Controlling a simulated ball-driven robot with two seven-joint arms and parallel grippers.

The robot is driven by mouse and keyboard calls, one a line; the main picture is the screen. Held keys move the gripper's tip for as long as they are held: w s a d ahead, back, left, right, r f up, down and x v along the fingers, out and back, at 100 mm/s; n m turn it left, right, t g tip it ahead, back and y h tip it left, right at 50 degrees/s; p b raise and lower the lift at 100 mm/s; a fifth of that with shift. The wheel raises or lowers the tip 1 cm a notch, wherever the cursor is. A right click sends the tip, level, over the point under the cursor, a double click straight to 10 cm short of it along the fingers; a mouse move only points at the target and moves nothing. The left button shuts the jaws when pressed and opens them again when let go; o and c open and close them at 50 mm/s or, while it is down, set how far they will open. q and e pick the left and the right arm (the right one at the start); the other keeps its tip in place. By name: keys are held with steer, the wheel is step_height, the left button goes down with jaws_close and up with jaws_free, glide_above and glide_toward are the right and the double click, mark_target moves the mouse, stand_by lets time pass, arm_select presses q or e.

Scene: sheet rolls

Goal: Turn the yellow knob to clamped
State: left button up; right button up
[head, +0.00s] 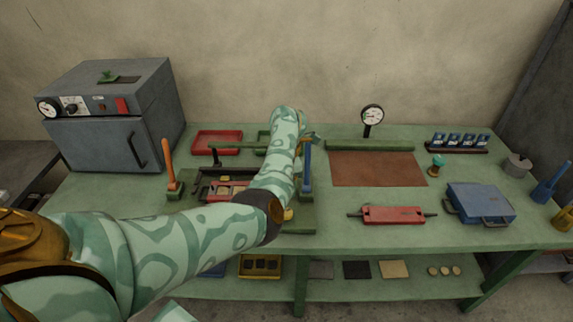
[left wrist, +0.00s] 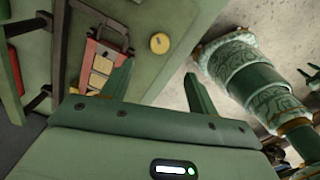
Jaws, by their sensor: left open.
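The yellow knob (left wrist: 159,43) is a small round disc on the green surface in the left wrist view. A sliver of it (head: 288,214) shows beside my forearm in the head view. My left gripper (left wrist: 158,70) is open and empty, its two dark green fingers apart. In the left wrist picture the knob lies just beyond the gap between the fingertips, not touching either. The knob's pointing direction and any clamped mark are too small to tell. My right gripper is not seen.
A red tray with tan pieces (left wrist: 102,62) lies beside the knob. An orange upright handle (head: 169,163) and a blue one (head: 307,167) flank the fixture. A grey oven (head: 110,115) stands at the left. A brown mat (head: 378,170) lies on the right half of the green table (head: 340,235).

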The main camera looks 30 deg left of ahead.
arm_select(q)
step_height(320, 180, up, 3)
steer(key=shift+r+p, duration=0.2)
steer(key=shift+p, duration=0.15)
